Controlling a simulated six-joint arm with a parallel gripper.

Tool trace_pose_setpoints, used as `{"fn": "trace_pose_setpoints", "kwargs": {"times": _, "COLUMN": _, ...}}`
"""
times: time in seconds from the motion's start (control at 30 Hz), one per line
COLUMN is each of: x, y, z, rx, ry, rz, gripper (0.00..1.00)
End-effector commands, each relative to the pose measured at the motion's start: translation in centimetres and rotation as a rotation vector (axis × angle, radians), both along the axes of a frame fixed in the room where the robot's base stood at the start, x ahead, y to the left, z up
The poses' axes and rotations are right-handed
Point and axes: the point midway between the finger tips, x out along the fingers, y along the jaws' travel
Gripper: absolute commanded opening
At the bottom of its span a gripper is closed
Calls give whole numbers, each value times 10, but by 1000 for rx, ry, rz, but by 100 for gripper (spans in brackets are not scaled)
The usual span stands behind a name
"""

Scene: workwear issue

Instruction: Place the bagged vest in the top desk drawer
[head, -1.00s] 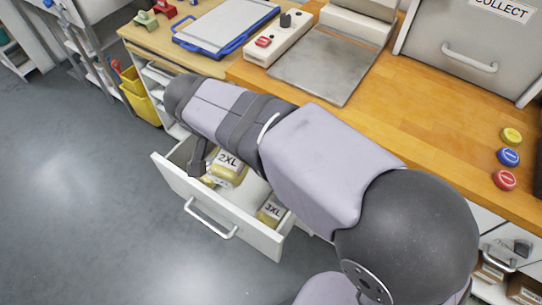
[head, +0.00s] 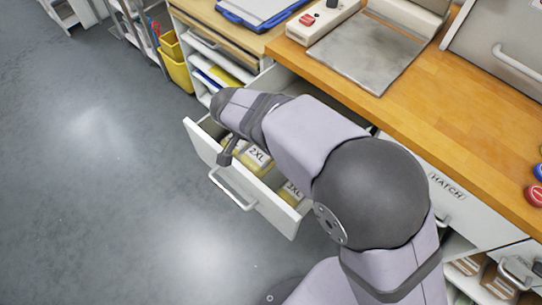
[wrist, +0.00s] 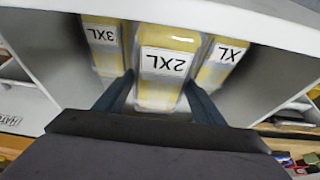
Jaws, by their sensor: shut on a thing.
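The bagged vest marked 2XL (wrist: 163,65), a yellow pack with a white label, is between the two fingers of my gripper (wrist: 160,100), which is shut on it. It is inside the open white drawer (head: 245,193), between a 3XL pack (wrist: 103,45) and an XL pack (wrist: 220,62). In the head view the 2XL label (head: 258,154) shows beside my arm. Whether the pack touches the drawer floor is hidden.
The wooden worktop (head: 460,115) lies behind the drawer, with a metal plate (head: 365,50) on it. A front marked HATCH (head: 447,187) is to the right. Yellow bins (head: 175,65) stand at the left. Grey floor is clear in front.

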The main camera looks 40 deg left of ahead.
Motion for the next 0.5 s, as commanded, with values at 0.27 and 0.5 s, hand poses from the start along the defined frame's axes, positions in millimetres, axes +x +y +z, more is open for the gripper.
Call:
{"fn": "trace_pose_setpoints", "kwargs": {"times": 0.27, "x": 0, "y": 0, "z": -39, "rx": -1, "ry": 0, "rz": 0, "gripper": 34}}
{"fn": "trace_pose_setpoints", "kwargs": {"times": 0.5, "x": 0, "y": 0, "z": -44, "rx": 1, "ry": 0, "rz": 0, "gripper": 34}}
